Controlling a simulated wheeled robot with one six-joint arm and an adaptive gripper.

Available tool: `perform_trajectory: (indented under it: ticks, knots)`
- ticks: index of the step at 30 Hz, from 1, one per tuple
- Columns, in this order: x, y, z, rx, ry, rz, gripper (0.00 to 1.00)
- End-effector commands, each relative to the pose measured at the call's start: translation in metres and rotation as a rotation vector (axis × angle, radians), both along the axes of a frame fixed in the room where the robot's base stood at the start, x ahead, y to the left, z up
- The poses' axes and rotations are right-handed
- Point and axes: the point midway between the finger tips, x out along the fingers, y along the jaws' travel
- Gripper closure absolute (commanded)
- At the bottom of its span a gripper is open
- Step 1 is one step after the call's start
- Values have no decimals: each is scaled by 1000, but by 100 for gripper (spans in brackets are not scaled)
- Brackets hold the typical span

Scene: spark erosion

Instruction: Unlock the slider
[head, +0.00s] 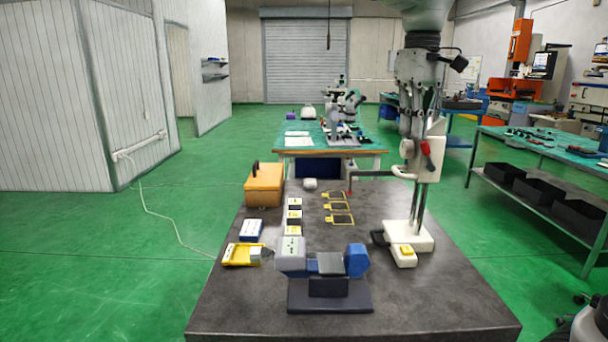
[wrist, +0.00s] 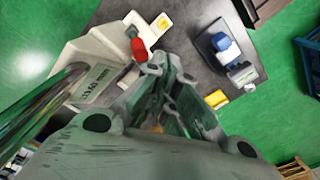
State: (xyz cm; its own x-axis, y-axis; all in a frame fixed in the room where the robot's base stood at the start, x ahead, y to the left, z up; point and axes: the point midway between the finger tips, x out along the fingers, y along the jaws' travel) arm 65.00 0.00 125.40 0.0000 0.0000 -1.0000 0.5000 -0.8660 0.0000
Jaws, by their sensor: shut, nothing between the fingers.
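The slider (head: 432,170) is a white block on the upright column of a white measuring stand (head: 420,238). A red lever (head: 426,153) sticks out on the slider's front; it also shows in the wrist view (wrist: 138,50). My gripper (head: 408,150) points down beside the slider, to the left of the red lever in the head view. In the wrist view its fingertips (wrist: 158,72) are together, empty, and close to the lever. I cannot tell whether they touch it. My fingers and arm hide part of the slider and column.
A thin probe arm (head: 370,174) reaches left from the slider. A blue-and-grey instrument (head: 322,263), an orange box (head: 264,184), small yellow-and-white boxes and yellow-framed pieces (head: 340,219) stand on the dark table (head: 440,295). The table's right front is clear.

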Motion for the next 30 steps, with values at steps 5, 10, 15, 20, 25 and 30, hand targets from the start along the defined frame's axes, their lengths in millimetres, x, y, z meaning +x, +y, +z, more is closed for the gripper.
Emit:
perform_trajectory:
  ticks: [5, 10, 15, 20, 25, 30]
  knots:
    - [0, 0, 0, 0, 0, 0, 100]
    - [0, 0, 0, 0, 0, 0, 100]
    - [0, 0, -1, 0, 0, 0, 100]
    - [0, 0, -7, -1, 2, 0, 100]
    - [0, 0, -14, 0, 0, 0, 100]
    - [0, 0, -21, 0, 1, 0, 100]
